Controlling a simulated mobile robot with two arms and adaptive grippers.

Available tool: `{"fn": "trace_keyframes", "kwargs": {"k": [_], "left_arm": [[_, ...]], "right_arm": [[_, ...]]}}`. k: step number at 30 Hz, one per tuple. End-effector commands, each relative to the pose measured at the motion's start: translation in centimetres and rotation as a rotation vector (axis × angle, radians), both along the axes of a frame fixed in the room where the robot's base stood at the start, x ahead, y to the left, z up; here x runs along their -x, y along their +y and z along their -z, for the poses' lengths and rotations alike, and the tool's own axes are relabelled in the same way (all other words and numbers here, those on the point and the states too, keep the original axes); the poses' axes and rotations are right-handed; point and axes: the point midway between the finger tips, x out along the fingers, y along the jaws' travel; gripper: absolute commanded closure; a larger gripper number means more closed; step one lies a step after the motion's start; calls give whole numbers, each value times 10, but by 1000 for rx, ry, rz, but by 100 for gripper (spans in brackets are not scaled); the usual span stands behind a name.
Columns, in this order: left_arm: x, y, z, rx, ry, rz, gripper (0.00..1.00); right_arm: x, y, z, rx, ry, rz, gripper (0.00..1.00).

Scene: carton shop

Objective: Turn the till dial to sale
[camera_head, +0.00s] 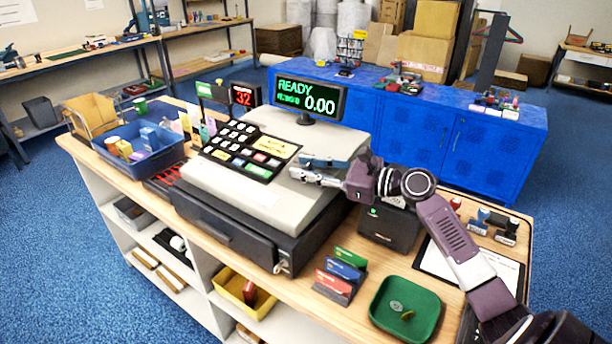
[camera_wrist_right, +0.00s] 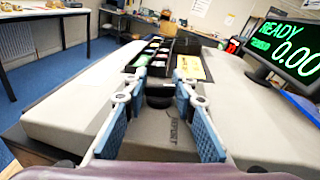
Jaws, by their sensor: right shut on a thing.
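The grey till (camera_head: 262,170) stands on the wooden counter. Its display (camera_head: 310,99) reads READY and 0.00; it also shows in the wrist view (camera_wrist_right: 287,50). My right gripper (camera_head: 308,169) is low over the right part of the till's top. In the wrist view, its blue-padded fingers (camera_wrist_right: 158,96) stand either side of a small dark dial (camera_wrist_right: 159,90) and are shut on it. The word beside the dial looks like REPORT, but it is blurred. The dial is hidden by the gripper in the head view. My left gripper is not in view.
A keypad (camera_head: 247,148) covers the till's left top. A blue bin (camera_head: 150,168) stands left of it. A green tray (camera_head: 405,308), card holder (camera_head: 341,275) and black box (camera_head: 389,228) are on the right counter. A blue cabinet (camera_head: 485,142) stands behind.

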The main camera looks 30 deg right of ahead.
Motion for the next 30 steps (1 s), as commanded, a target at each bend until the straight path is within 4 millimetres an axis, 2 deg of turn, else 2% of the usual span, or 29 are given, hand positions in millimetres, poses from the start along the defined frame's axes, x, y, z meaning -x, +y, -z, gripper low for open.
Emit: {"fn": "trace_keyframes", "kwargs": {"k": [12,28,29,30], "left_arm": [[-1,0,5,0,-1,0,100],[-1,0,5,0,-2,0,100],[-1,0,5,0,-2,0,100],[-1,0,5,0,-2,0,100]], "right_arm": [[0,0,0,16,39,-182,99],[0,0,1,18,45,-205,99],[0,0,1,18,45,-205,72],[0,0,1,18,45,-205,67]]}}
